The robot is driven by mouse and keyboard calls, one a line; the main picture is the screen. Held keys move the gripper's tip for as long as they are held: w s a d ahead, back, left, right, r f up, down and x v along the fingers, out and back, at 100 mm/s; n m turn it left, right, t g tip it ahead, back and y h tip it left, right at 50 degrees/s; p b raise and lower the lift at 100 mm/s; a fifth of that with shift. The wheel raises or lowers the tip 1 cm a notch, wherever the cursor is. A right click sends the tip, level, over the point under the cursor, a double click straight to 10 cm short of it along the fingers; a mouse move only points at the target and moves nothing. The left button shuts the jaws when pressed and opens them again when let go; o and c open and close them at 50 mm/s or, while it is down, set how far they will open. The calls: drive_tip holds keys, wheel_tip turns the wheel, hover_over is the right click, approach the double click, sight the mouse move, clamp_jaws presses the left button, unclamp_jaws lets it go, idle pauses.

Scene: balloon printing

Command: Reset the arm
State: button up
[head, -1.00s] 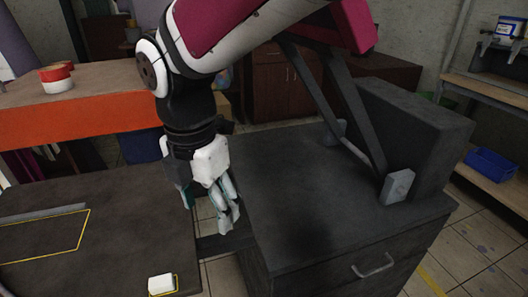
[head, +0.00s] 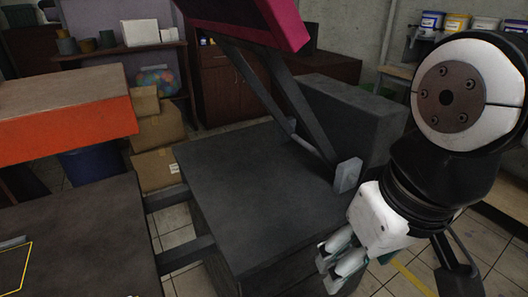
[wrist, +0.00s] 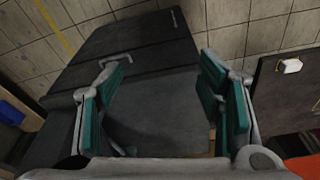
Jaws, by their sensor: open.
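My gripper (head: 388,276) is at the right of the head view, in front of the right side of the dark machine (head: 235,185). It is open. In the wrist view my gripper (wrist: 163,95) shows two teal-padded fingers set wide apart with nothing between them. The machine's dark top (wrist: 155,120) lies beyond the fingers. The magenta part (head: 250,18) of the machine is raised on two dark struts.
A dark table (head: 85,235) with a yellow outline is at the left. A small white block (wrist: 290,65) lies on a dark surface in the wrist view. Cardboard boxes (head: 158,135) stand behind. Tiled floor is at the right.

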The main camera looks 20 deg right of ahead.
wheel_tip(320, 180, up, 11)
drive_tip(key=t+p, duration=0.2)
drive_tip(key=p, duration=0.7)
drive_tip(key=shift+f, duration=0.2)
drive_tip(key=shift+d, duration=0.15)
